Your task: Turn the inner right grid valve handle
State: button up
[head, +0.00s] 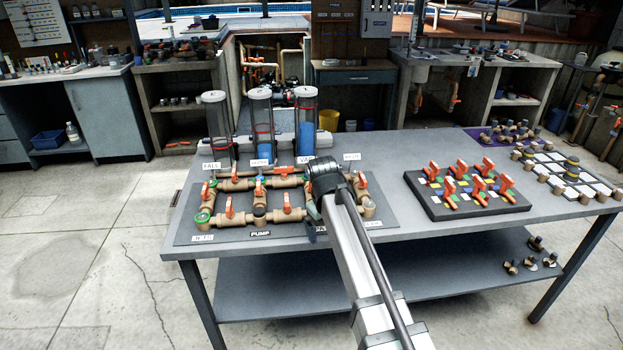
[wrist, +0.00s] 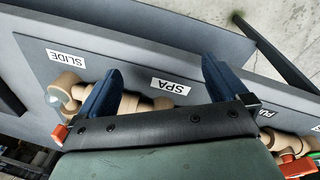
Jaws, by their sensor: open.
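The valve grid of tan pipes (head: 262,218) lies on a dark board on the table, with several orange handles. One orange handle (head: 287,203) stands on the front row left of my gripper (head: 314,213). Another orange handle (head: 363,180) is at the right side. My gripper hangs over the front right part of the grid and hides what is under it. In the wrist view my gripper (wrist: 161,70) is open, its blue fingers astride the SPA label (wrist: 171,87) and a tan pipe. Orange handles show at the lower left (wrist: 60,134) and lower right (wrist: 297,167); I cannot tell which is the inner right one.
Clear cylinders (head: 261,125) stand behind the grid. A dark board with several orange-handled valves (head: 466,205) lies to the right, and white tiles with fittings (head: 565,175) lie farther right. Bare tabletop (head: 395,160) separates the boards. Small labels stand among the pipes.

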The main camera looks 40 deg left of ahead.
jog(key=w+a+r+n, duration=0.2)
jog(key=a, duration=0.1)
jog(key=w+a+r+n, duration=0.2)
jog(key=a+r, duration=0.1)
jog(key=w+a+r+n, duration=0.1)
jog(key=w+a+r, duration=0.1)
jog(key=a+r, duration=0.1)
jog(key=shift+w+r+n+g, duration=0.2)
jog(key=shift+n+g, duration=0.1)
jog(key=shift+n, duration=0.1)
jog(key=w+a+r+n+g, duration=0.1)
jog(key=w+a+r+n, duration=0.5)
jog(key=r, duration=0.3)
jog(key=shift+n, duration=0.6)
jog(key=f, duration=1.3)
jog(key=shift+s+f, duration=0.25)
jog(key=shift+s, duration=0.1)
jog(key=shift+c, duration=0.4)
jog(key=c, duration=1)
